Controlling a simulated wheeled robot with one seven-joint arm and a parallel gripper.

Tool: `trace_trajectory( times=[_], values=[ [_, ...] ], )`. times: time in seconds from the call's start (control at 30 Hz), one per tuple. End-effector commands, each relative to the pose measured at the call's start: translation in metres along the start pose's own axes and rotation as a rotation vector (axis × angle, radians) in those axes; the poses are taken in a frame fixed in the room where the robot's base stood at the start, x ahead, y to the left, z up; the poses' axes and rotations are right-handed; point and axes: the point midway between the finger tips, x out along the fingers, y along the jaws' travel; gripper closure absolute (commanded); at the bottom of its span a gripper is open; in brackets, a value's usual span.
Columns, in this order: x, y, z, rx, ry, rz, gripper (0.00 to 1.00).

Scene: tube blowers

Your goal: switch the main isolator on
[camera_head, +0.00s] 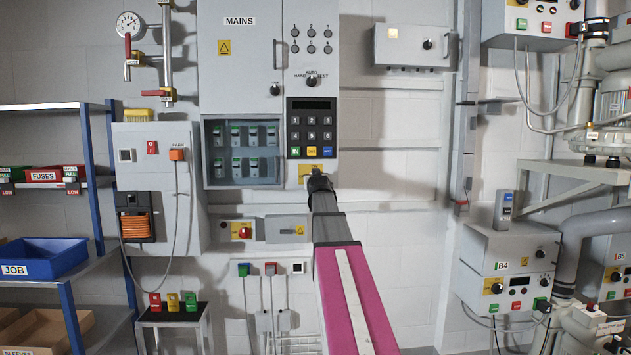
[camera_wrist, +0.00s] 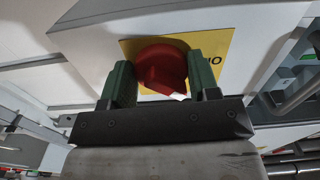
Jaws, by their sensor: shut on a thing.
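The main isolator is a red rotary knob (camera_wrist: 160,66) on a yellow plate (camera_wrist: 215,47) in the wrist view. Part of the lettering on the plate shows at its right. My gripper (camera_wrist: 163,80) is shut on the knob, with one green finger on each side of it. In the head view my gripper (camera_head: 319,182) reaches the lower edge of the grey MAINS cabinet (camera_head: 240,60). There a bit of yellow plate (camera_head: 306,169) shows, and my gripper hides the knob. I cannot tell the knob's switched position.
A keypad (camera_head: 311,127) sits just above my gripper. Another red knob on yellow (camera_head: 241,231) is on a small box at the lower left. A glazed breaker box (camera_head: 242,151) is at the left. Bare wall (camera_head: 390,150) lies to the right.

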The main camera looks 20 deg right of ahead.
Motion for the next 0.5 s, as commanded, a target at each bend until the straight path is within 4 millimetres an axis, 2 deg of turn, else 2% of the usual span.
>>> trace_trajectory(
  times=[0.5],
  values=[
    [-0.0004, -0.0027, -0.0003, 0.483, -0.001, 0.0, 0.68]
  ],
)
